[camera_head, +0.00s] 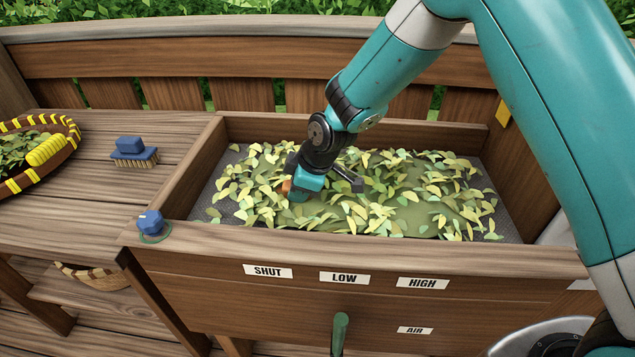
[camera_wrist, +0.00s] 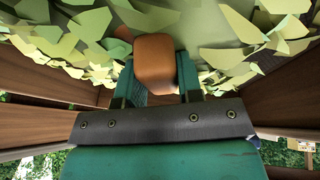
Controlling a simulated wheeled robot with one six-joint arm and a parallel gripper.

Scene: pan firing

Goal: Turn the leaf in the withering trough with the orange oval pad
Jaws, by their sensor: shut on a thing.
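The withering trough (camera_head: 350,243) is a wooden box with a mesh floor, holding a broad spread of green and yellow leaf (camera_head: 425,190). My gripper (camera_head: 298,188) is low over the left-centre of the leaf, its tips down among the leaves. It is shut on the orange pad (camera_head: 286,187), mostly hidden by the gripper and leaves in the head view. In the wrist view the pad (camera_wrist: 155,62) sits between the two teal fingers, with leaf (camera_wrist: 235,40) around its far end. Whether the pad touches the mesh is hidden.
A blue brush (camera_head: 133,150) and a yellow-bound basket of leaf (camera_head: 72,133) stand on the left bench. A blue knob-like thing (camera_head: 150,222) is at the trough's front left corner. A green lever (camera_head: 340,333) stands below the LOW label (camera_head: 344,278). Wooden walls enclose the trough.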

